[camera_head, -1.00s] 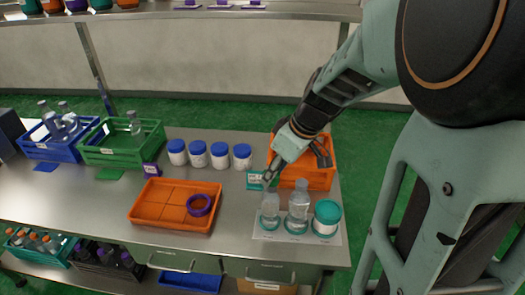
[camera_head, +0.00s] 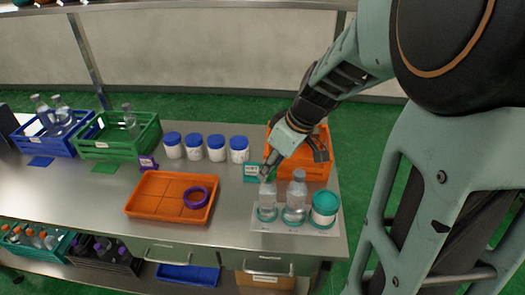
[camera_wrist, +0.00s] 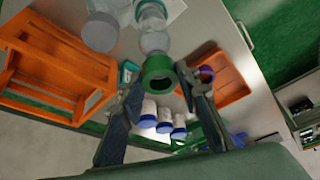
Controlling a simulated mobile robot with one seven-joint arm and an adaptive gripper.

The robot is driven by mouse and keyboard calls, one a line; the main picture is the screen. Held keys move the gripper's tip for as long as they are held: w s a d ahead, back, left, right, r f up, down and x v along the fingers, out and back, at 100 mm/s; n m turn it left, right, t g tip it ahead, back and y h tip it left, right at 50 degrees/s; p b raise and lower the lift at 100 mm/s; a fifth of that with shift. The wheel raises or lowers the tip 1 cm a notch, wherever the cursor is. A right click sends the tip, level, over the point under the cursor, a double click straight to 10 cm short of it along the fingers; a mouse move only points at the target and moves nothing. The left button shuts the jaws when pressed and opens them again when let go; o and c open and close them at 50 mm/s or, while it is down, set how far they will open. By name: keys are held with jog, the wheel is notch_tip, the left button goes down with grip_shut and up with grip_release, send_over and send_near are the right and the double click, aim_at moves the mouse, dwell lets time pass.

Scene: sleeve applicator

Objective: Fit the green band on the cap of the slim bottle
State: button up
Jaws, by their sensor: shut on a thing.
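The slim clear bottle (camera_head: 267,199) stands upright at the left of a white mat (camera_head: 284,229). In the wrist view the slim bottle (camera_wrist: 152,30) runs toward the green band (camera_wrist: 158,70). My gripper (camera_head: 266,176) is just above the bottle's top. In the wrist view my gripper (camera_wrist: 160,78) is shut on the green band, with one finger on each side of it. The band lines up with the bottle's top end, and its opening looks dark. The band hides the cap, so I cannot tell whether it is around the cap or just above it.
A wider clear bottle (camera_head: 296,200) and a jar with a teal lid (camera_head: 324,208) stand close to the right. An orange crate (camera_head: 315,168) is behind. An orange tray (camera_head: 146,206) holding a purple band (camera_head: 196,198) and several blue-lidded jars (camera_head: 216,148) are to the left.

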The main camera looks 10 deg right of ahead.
jog(key=shift+f+b, duration=0.8)
jog(key=shift+f, duration=0.15)
jog(key=o, duration=1.2)
jog(key=shift+r+p, duration=3.45)
jog(key=shift+r, duration=2.1)
